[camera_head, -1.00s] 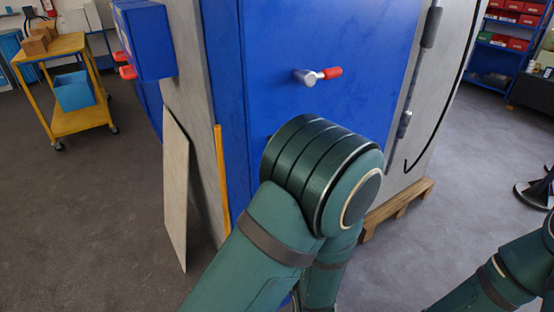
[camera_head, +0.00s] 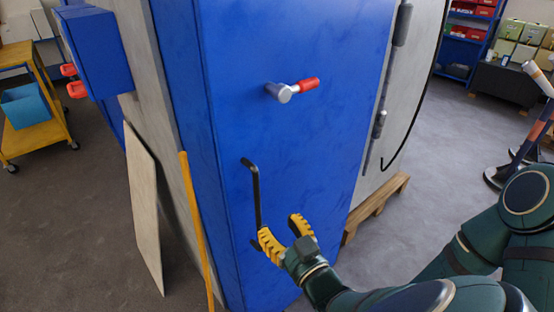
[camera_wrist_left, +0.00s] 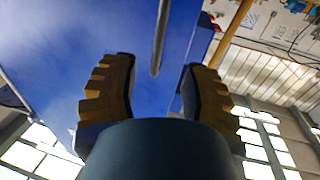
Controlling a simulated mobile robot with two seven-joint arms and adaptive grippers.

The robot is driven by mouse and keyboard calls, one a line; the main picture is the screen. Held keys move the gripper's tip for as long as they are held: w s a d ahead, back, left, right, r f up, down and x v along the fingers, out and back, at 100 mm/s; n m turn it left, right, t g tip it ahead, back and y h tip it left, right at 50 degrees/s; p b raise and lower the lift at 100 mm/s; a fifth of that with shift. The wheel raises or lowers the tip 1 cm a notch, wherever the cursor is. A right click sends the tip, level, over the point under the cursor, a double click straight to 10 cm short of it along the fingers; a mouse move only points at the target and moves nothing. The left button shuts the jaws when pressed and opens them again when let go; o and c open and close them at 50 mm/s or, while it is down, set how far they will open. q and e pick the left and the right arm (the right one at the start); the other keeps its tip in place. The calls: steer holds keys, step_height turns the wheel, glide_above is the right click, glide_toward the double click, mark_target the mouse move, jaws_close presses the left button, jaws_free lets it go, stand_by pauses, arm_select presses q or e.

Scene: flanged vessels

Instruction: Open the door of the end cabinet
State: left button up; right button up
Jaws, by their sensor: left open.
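The end cabinet has a tall blue door (camera_head: 300,150), which looks closed. A latch lever with a metal hub and red grip (camera_head: 295,89) is on its upper part. Below it is a black vertical bar handle (camera_head: 257,195). My left gripper (camera_head: 284,234) is open at the handle's lower end, its yellow-padded fingers apart. In the left wrist view the bar (camera_wrist_left: 161,38) shows between the two fingers of the gripper (camera_wrist_left: 160,65), with space on both sides. I see no contact between fingers and bar. My right gripper is not in view.
A blue box (camera_head: 95,50) with red knobs is on the cabinet's left side. A leaning board (camera_head: 142,205) and a yellow strip (camera_head: 196,230) stand at left. A wooden pallet (camera_head: 375,208) lies at right.

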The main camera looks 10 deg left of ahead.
mark_target(259, 198)
arm_select(q)
steer(key=b+x, duration=0.2)
steer(key=x, duration=0.9)
jaws_close()
